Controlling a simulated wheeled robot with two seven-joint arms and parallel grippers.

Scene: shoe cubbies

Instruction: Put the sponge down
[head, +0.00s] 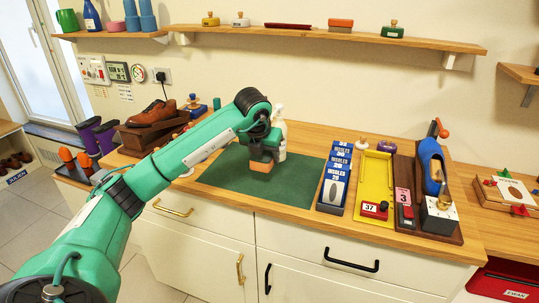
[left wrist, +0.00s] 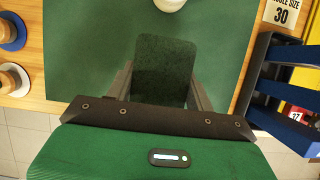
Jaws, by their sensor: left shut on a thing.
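My left gripper (head: 264,157) points down over the dark green mat (head: 290,190) on the wooden counter. It is shut on the sponge (head: 261,167), whose orange lower part shows below the fingers. In the left wrist view the sponge (left wrist: 166,65) shows a dark green top between the two fingers. The sponge is low over the mat; I cannot tell whether it touches it. My right gripper is out of view.
A white bottle (head: 280,140) stands just behind my gripper. A brown shoe (head: 153,112) is at the left. The mat's front and right parts are clear.

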